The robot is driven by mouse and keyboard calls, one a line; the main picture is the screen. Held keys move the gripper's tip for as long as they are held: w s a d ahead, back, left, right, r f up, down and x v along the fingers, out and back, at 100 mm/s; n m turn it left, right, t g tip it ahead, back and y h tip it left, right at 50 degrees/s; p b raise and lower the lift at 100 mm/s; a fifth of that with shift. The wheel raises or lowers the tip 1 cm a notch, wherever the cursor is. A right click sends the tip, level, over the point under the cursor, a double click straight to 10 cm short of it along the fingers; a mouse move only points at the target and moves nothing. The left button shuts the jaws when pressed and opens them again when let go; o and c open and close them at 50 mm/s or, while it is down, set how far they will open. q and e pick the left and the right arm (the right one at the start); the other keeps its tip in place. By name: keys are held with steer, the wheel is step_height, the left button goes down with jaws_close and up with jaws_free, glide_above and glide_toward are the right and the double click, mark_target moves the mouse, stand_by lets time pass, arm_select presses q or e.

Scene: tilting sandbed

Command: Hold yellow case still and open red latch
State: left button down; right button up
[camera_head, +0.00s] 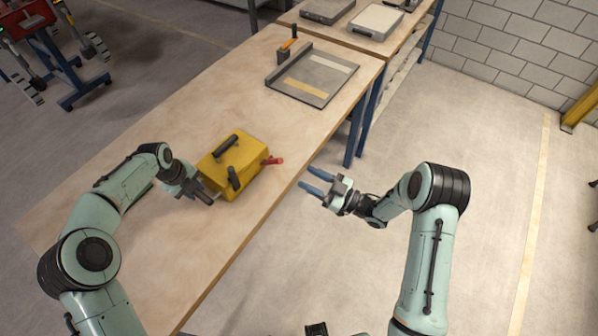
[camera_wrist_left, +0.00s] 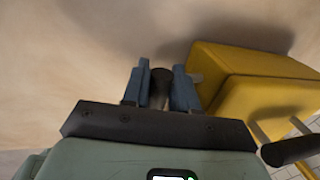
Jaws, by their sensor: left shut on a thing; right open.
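The yellow case (camera_head: 245,158) stands upright on the wooden workbench, with black handles on it. The red latch (camera_head: 273,161) sticks out from its right side. My left gripper (camera_head: 209,197) is at the near left side of the case. In the left wrist view its blue fingers are shut on a dark side handle (camera_wrist_left: 161,86), next to the yellow case (camera_wrist_left: 245,85). My right gripper (camera_head: 312,180) is open and empty, off the bench edge to the right of the red latch, with a gap between them.
The wooden workbench (camera_head: 130,190) has bare top around the case. A grey tray (camera_head: 312,75) lies farther back, with a small orange-handled block (camera_head: 289,45) beside it. A second bench behind holds grey cases (camera_head: 375,20). Open floor lies right of the bench.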

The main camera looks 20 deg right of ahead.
stand_by(0.4)
arm_select(q)
steer(key=c, duration=0.8)
jaws_free()
